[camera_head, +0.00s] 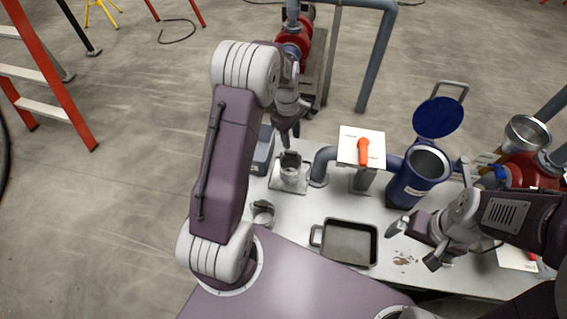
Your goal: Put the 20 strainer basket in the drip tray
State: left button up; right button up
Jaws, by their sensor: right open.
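Two small grey cylindrical baskets show in the head view; I cannot read a 20 on either. One basket (290,167) stands upright on a light square plate. The other basket (263,213) stands nearer, beside my arm. The drip tray (348,243), dark, rectangular and with a side handle, lies empty on the bench. My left gripper (291,138) points down just above the far basket, apart from it as far as I can see; its jaw opening is unclear. My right gripper (412,246) is open and empty, right of the tray.
A blue housing (409,190) with its lid (438,118) raised stands behind my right gripper. A panel with an orange lever (363,151) and grey pipes stand mid-bench. Brown spots (404,258) mark the bench (300,233) right of the tray. A red ladder (52,80) stands far left.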

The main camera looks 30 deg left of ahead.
pick_arm(q)
jog(key=s+d+r+m, duration=0.2)
jog(key=s+d+m, duration=0.1)
jog(key=s+m, duration=0.4)
jog(key=s+d+r+m, duration=0.2)
jog(key=s+m, duration=0.6)
jog(key=s, duration=0.4)
jog(key=shift+s+d+r+t+y, duration=0.2)
jog(key=shift+s+d+t+y, duration=0.15)
jog(key=shift+d, duration=0.25)
